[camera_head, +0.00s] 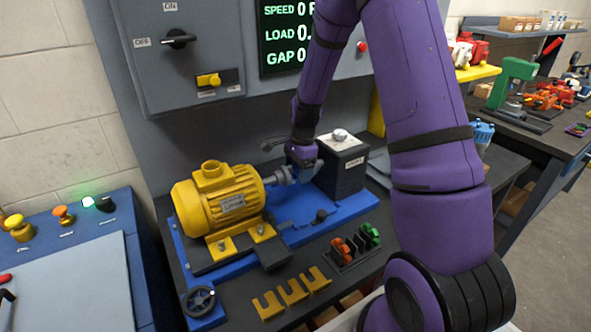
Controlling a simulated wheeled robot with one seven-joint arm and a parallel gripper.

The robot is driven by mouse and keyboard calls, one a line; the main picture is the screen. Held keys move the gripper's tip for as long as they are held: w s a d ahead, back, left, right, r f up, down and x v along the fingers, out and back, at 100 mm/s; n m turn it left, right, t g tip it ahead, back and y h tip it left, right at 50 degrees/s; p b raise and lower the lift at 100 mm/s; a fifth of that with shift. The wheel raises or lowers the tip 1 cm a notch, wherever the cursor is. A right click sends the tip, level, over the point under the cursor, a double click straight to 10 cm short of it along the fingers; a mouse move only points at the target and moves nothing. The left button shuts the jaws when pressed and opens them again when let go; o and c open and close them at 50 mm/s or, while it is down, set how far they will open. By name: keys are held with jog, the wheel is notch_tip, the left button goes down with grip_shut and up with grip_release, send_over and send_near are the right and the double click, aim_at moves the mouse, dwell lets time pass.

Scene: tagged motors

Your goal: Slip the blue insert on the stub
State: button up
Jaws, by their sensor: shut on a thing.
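The yellow motor (220,198) lies on a blue base plate (345,212), with its metal stub and hub (279,177) pointing right. My gripper (302,170) is down at the gap between this hub and the black block (342,165). It is shut, and the fingers hide most of what they hold. The blue insert cannot be made out clearly; no blue one shows in the rack, which fits its being in my fingers. Whether it touches the stub cannot be told.
A dark rack (352,250) holds an orange insert (342,250) and a green insert (370,235). Yellow slotted shims (291,291) lie at the bench front. A handwheel (199,300) is at the front left. A grey cabinet (180,50) stands behind.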

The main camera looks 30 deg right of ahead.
jog(key=shift+d, duration=0.95)
jog(key=shift+d, duration=0.15)
jog(key=o, duration=0.9)
jog(key=shift+o, duration=0.2)
jog(key=shift+d+r, duration=0.2)
jog(key=shift+r, duration=1.6)
jog(key=shift+d+r, duration=0.25)
jog(key=shift+r, duration=1.55)
jog(key=shift+d+r, duration=0.2)
jog(key=shift+r, duration=1.6)
